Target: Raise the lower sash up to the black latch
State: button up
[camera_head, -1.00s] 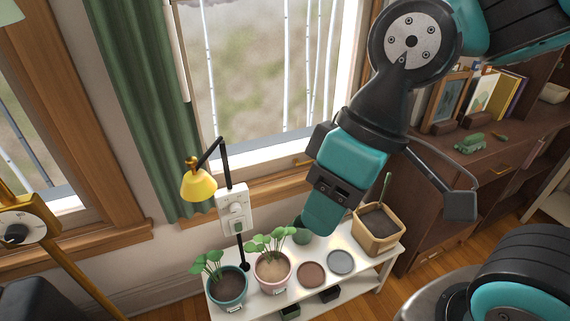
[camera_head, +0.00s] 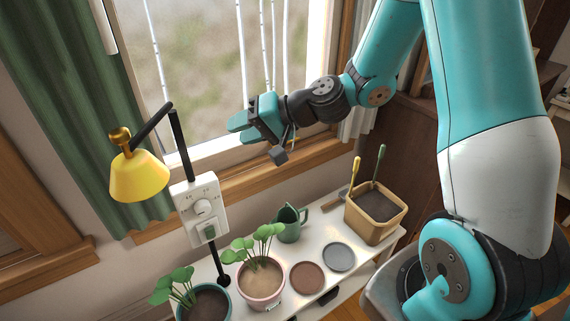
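The window's lower sash (camera_head: 205,147) is a white frame with a pale bottom rail, low above the wooden sill. My gripper (camera_head: 238,128) is in front of the glass, a little above the bottom rail in the picture. Its teal fingers point left. I see nothing held, but the gap between the fingertips is too small to judge. I cannot tell whether it touches the sash. My wrist and gripper hide part of the rail's right side. The black latch is not visible; the window's upper part is out of frame.
A yellow lamp (camera_head: 138,178) on a black arm stands left of the gripper, by a white dial box (camera_head: 201,208). Below, a white bench (camera_head: 322,228) holds potted plants, a green watering can (camera_head: 290,222) and a tan planter (camera_head: 376,212). A green curtain (camera_head: 70,90) hangs left.

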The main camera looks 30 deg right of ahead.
jog(key=w+d+f+m+t+h+b, duration=0.4)
jog(key=d+f+m, duration=0.3)
jog(key=d+f, duration=0.45)
jog(key=w+d+f+m+t+h+b, duration=0.25)
jog(key=d+f+m+h, duration=0.4)
jog(key=d+f, duration=0.5)
jog(key=shift+m+t+y, duration=0.45)
jog(key=w, duration=0.5)
jog(key=w+f+p, duration=0.1)
jog(key=w, duration=0.9)
jog(key=shift+w+d+f, duration=0.1)
jog(key=shift+d+f, duration=0.2)
jog(key=shift+c, duration=0.3)
grip_shut()
